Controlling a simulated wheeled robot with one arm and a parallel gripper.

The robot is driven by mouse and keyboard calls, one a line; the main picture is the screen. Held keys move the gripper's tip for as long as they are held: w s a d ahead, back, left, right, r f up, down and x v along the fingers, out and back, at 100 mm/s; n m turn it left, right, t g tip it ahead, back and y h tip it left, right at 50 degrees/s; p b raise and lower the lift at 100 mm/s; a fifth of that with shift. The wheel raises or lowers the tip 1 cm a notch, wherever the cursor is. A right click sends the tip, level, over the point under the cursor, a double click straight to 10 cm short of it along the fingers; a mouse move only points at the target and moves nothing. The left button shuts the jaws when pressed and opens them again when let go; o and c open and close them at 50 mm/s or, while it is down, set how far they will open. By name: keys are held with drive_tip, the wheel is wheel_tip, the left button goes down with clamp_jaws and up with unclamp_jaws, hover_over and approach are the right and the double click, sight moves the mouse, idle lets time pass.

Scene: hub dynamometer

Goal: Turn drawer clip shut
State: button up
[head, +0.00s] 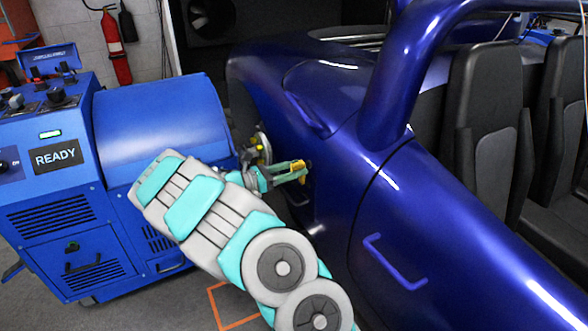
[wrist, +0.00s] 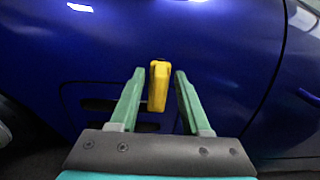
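A yellow clip (wrist: 158,85) stands upright in front of a dark blue side panel of the car in the wrist view. It also shows as a small yellow piece (head: 299,170) in the head view. My gripper (wrist: 160,73) is open, with one green finger on each side of the clip. A narrow gap shows between the clip and each finger. In the head view my gripper (head: 301,172) reaches to the car's side. A panel outline with dark slots (wrist: 100,104) lies behind and below the clip. Where the clip is fixed is hard to see.
The blue car body (head: 430,240) fills the right, with a bar handle (head: 395,262) and black seats (head: 485,115). A fire extinguisher (head: 114,48) hangs behind.

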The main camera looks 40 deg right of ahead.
drive_tip(key=shift+a, duration=0.1)
drive_tip(key=v, duration=0.7)
drive_tip(key=shift+a+b, duration=0.3)
drive_tip(key=shift+b, duration=0.1)
drive_tip(key=s+a+r+m+g+y, duration=0.1)
drive_tip(key=s+a+r+m+y, duration=0.25)
drive_tip(key=s, duration=0.55)
drive_tip(key=s+r+m+g+y, duration=0.15)
drive_tip(key=s+m+y, duration=0.35)
drive_tip(key=s, duration=0.5)
drive_tip(key=s+a+f+m+t+y, duration=0.1)
drive_tip(key=s+a+m+t+y, duration=0.1)
drive_tip(key=s+a, duration=0.6)
drive_tip(key=s+a+f+m+t+y, duration=0.2)
drive_tip(key=s+a+m+y, duration=0.3)
drive_tip(key=a, duration=0.9)
drive_tip(key=s+t+y, duration=0.1)
drive_tip(key=s+y, duration=0.1)
drive_tip(key=s, duration=0.1)
drive_tip(key=shift+s+a+f, duration=0.15)
drive_tip(key=shift+a+f, duration=0.15)
drive_tip(key=shift+a, duration=0.05)
